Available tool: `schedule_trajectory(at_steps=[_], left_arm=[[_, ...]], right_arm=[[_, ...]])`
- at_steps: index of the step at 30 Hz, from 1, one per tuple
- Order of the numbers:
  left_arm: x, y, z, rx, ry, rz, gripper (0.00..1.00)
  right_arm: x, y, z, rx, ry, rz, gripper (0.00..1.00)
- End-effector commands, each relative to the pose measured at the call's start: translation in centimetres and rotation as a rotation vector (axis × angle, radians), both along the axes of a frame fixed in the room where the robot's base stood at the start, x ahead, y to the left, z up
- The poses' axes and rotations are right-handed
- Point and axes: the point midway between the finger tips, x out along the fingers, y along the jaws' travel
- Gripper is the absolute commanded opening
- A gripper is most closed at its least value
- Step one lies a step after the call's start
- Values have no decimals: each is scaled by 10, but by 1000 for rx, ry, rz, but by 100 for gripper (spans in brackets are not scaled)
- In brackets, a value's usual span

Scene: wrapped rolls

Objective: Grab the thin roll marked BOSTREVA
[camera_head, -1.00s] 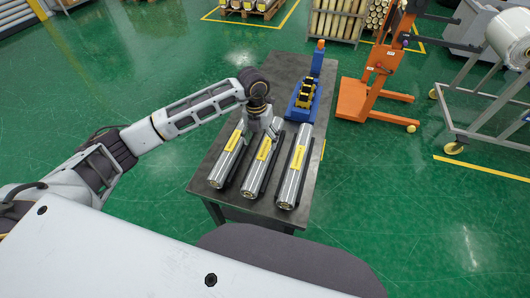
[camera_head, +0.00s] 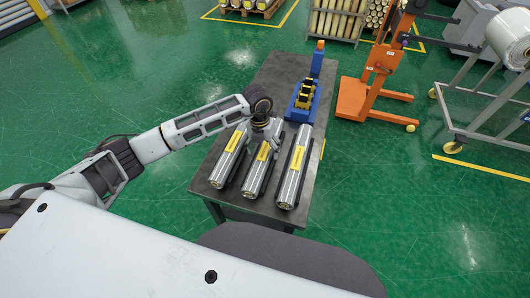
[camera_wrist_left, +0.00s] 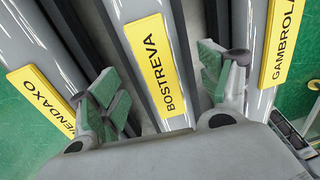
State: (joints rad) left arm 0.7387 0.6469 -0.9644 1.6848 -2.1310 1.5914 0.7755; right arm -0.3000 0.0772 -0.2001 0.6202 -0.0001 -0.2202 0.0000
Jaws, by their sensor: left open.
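The thin roll marked BOSTREVA (camera_wrist_left: 155,65) is silver with a yellow label and runs up the middle of the left wrist view. It is the middle roll (camera_head: 257,173) of three on the dark table (camera_head: 232,205) in the head view. My left gripper (camera_wrist_left: 165,88) is open, with one green-padded finger on each side of this roll. In the head view the left gripper (camera_head: 266,134) is over the far part of the middle roll and hides some of it. Whether the fingers touch the roll cannot be told. My right gripper is not in view.
The roll marked VENDAXO (camera_wrist_left: 40,95) lies to the left and the one marked GAMBROLA (camera_wrist_left: 283,40) to the right, with narrow gaps. A blue holder with yellow and black parts (camera_head: 304,100) stands farther back on the table. An orange lift (camera_head: 375,85) stands beyond on the right.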

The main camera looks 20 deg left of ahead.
Motion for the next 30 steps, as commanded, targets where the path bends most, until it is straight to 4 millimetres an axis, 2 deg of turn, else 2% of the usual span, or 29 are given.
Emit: schedule_trajectory(at_steps=[7,21,30], left_arm=[[0,-1,-18,1,0,2,78],[0,-1,-18,0,-1,1,78],[0,-1,-18,0,-1,1,39]], right_arm=[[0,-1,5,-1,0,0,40],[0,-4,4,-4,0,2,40],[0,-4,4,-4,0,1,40]])
